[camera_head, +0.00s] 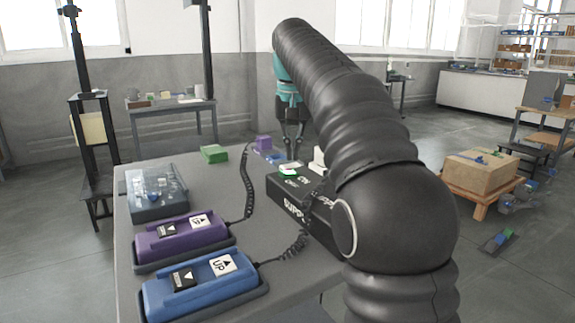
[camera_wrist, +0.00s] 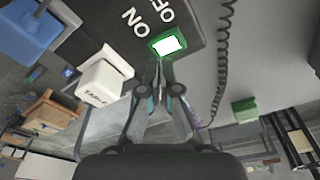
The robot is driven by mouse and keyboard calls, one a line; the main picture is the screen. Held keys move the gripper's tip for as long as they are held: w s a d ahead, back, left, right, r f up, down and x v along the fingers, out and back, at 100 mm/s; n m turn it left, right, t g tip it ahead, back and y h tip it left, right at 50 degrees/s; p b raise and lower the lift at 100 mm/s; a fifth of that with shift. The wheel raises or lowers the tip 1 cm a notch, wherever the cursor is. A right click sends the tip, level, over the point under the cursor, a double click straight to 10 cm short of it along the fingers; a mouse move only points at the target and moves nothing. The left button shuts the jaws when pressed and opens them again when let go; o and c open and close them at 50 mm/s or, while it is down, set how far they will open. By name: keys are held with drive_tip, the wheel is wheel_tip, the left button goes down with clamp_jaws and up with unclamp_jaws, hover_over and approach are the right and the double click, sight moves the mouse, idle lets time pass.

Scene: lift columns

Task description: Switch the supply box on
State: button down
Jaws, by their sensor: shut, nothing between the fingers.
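The supply box (camera_head: 281,190) is a black box with white lettering on the grey table, partly hidden behind my arm. On its top is a green-framed switch (camera_head: 290,170) beside the words ON and OFF. In the wrist view the switch (camera_wrist: 168,45) shows a bright white, glowing face in a green frame, on the box's dark top (camera_wrist: 100,20). My gripper (camera_head: 292,146) points down at the far side of the switch. In the wrist view its fingertips (camera_wrist: 160,68) are together and empty, close to the switch's edge. Whether they touch it I cannot tell.
Purple (camera_head: 185,238) and blue (camera_head: 205,285) hand controls with coiled cords lie on the table's near left. A clear-lidded box (camera_head: 155,195) and a green block (camera_head: 214,154) lie behind them.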

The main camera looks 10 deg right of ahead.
sight(293, 172)
drive_tip(key=shift+r, duration=2.1)
